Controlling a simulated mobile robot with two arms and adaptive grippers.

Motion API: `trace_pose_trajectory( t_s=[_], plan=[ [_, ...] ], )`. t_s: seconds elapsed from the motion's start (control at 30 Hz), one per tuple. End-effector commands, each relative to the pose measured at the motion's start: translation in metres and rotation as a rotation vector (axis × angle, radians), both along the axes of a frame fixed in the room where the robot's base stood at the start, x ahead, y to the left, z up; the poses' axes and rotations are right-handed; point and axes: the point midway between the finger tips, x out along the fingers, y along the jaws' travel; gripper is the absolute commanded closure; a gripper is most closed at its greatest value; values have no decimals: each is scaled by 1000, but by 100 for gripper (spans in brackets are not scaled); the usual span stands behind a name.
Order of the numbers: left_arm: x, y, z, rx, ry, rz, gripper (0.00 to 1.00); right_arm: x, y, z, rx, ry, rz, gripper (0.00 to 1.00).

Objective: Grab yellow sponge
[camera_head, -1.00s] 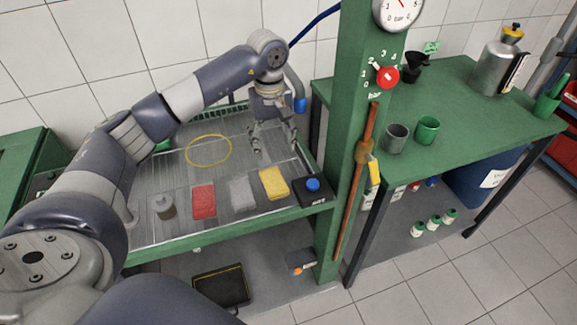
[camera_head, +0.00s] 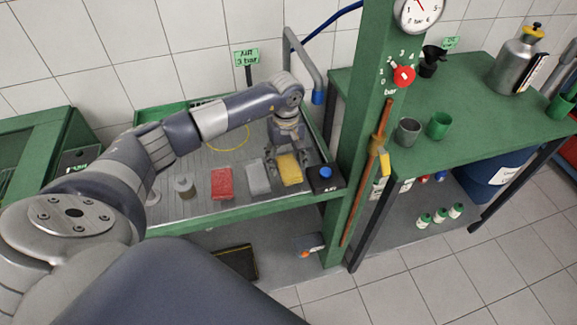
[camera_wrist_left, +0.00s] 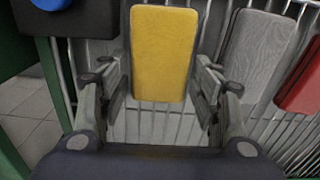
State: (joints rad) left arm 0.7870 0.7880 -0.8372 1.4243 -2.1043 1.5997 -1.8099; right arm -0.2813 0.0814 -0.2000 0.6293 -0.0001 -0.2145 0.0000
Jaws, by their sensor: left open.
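The yellow sponge (camera_head: 290,170) lies flat on the ribbed metal surface of the green wash bench, near its front right. My left gripper (camera_head: 288,163) is at the sponge's back end, pointing down, with its fingers apart. In the left wrist view the yellow sponge (camera_wrist_left: 163,52) stands upright in the picture, between and just beyond the open fingers of my left gripper (camera_wrist_left: 160,88). No finger clearly touches it. My right gripper is not in view.
A grey sponge (camera_head: 257,178) and a red sponge (camera_head: 222,184) lie left of the yellow one. A black box with a blue button (camera_head: 325,178) stands close on its right. A green post (camera_head: 358,130) rises beyond that. A grey cylinder (camera_head: 184,187) stands further left.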

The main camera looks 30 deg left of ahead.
Motion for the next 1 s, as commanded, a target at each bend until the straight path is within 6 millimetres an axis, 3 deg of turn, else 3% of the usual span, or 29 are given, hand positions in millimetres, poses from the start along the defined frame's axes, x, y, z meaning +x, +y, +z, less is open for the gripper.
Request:
trace_pose_trajectory(
  t_s=[0.17,0.33,0.77,1.0],
  plan=[
    [0,0,-1,-1,-1,-1,42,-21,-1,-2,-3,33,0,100],
    [0,0,-1,-1,1,-1,72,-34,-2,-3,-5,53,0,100],
    [1,0,4,0,-2,-1,72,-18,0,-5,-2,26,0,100],
    [2,0,32,1,-7,-1,72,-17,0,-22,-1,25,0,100]
  ],
)
